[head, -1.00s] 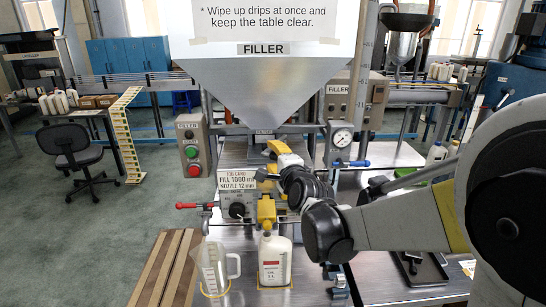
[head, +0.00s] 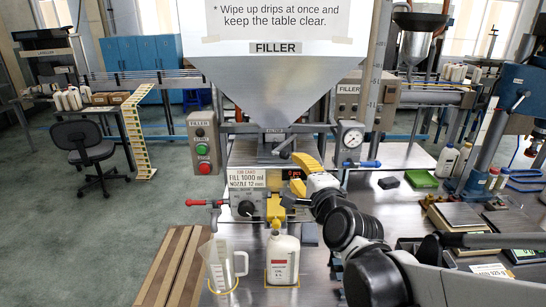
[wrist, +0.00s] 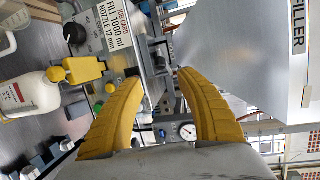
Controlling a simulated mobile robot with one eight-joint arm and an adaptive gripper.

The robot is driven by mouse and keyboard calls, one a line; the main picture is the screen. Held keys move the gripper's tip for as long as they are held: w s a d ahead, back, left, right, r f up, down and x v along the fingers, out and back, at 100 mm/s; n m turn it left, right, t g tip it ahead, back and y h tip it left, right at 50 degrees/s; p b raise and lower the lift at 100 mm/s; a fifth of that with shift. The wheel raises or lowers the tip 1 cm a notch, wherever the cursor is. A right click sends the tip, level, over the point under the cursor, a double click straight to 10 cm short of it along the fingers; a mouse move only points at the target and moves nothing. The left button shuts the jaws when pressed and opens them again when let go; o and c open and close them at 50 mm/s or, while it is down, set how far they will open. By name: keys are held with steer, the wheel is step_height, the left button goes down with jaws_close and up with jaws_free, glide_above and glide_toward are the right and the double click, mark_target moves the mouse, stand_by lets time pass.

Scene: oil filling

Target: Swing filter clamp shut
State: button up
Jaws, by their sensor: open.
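The filler hopper (head: 275,85) narrows to an outlet above the filler's front box. A dark lever (head: 284,148) stands out just under the outlet; it looks like the filter clamp, but its exact position is hard to tell. My gripper (head: 299,178) is beside the box, right of and below the lever. In the wrist view my gripper (wrist: 160,78) has its two yellow fingers apart with nothing held between them. Small metal and dark parts (wrist: 158,52) under the outlet show beyond the fingertips. No contact with the lever is visible.
A red-ended handle (head: 197,202) sticks out left. A pressure gauge (head: 351,138) is at the right.

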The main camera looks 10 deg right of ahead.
steer(key=shift+w+d+f, duration=0.1)
steer(key=c, duration=0.5)
steer(key=d+f+m, duration=0.1)
steer(key=w+d+f+m+g, duration=0.1)
steer(key=f+m, duration=0.1)
steer(key=shift+d+f+y, duration=0.25)
steer(key=shift+d+y, duration=0.05)
steer(key=shift+d, duration=0.05)
jaws_close()
steer(key=s+d+r+m+g+y+p, duration=0.2)
steer(key=d+m+y, duration=0.5)
steer(key=y, duration=0.2)
steer(key=b+x, duration=0.1)
steer(key=x, duration=1.2)
steer(key=shift+a, duration=0.5)
steer(key=shift+w+a, duration=0.1)
steer(key=shift+w, duration=0.05)
